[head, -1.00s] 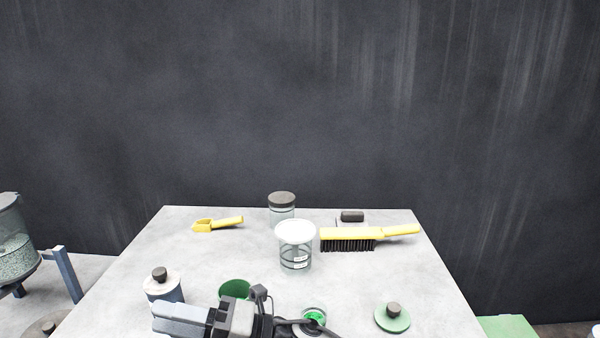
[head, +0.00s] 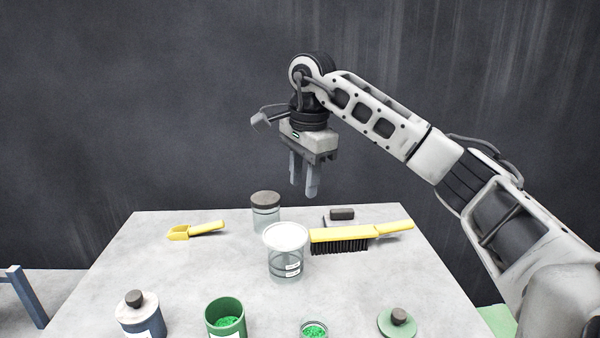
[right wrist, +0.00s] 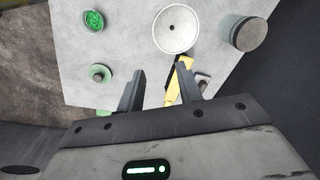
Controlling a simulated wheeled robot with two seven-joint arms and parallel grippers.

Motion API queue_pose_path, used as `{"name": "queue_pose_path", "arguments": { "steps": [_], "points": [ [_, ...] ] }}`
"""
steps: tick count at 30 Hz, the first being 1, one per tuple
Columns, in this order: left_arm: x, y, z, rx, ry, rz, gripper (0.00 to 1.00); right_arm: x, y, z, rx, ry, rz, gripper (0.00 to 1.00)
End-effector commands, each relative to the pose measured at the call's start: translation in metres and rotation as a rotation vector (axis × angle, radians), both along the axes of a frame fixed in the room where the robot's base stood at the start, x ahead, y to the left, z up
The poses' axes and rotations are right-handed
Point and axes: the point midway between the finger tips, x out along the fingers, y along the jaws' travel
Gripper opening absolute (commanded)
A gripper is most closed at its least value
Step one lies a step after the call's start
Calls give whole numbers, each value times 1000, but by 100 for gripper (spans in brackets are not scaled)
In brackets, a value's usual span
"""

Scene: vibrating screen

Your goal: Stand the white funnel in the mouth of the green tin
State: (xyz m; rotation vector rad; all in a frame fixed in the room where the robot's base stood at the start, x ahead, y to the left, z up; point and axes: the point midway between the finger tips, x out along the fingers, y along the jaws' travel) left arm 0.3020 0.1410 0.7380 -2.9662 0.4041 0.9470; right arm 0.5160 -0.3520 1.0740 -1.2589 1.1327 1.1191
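The white funnel (head: 286,236) rests on top of a clear glass jar (head: 284,267) near the middle of the table. The right wrist view shows its wide bowl and centre hole (right wrist: 176,37) from above. The green tin (head: 211,318) stands upright and open at the near edge, left of the jar, with green granules inside. My right gripper (head: 303,192) hangs fingers down, raised over the back of the table. Its fingers are apart with nothing between them, and it appears clear of the funnel. My left gripper is out of view.
A yellow brush (head: 348,236), a dark-lidded jar (head: 265,208), a yellow scoop (head: 196,231) and a dark block (head: 342,214) lie toward the back.

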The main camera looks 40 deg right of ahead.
Motion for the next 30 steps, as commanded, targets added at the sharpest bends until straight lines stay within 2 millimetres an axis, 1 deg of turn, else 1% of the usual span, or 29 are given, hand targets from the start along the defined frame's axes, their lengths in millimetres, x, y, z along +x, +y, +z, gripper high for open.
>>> {"name": "queue_pose_path", "arguments": {
  "steps": [1,12,18,21,24,30],
  "points": [
    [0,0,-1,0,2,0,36,0,0,-9,0,4,1,35],
    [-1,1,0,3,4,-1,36,8,1,-81,3,4,2,35],
    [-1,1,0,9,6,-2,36,12,1,-118,4,3,2,35],
    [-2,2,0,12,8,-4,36,14,2,-131,4,2,1,35],
    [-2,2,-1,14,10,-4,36,16,2,-140,4,1,2,35],
    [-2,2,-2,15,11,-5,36,16,2,-147,4,0,2,35]
  ]
}}
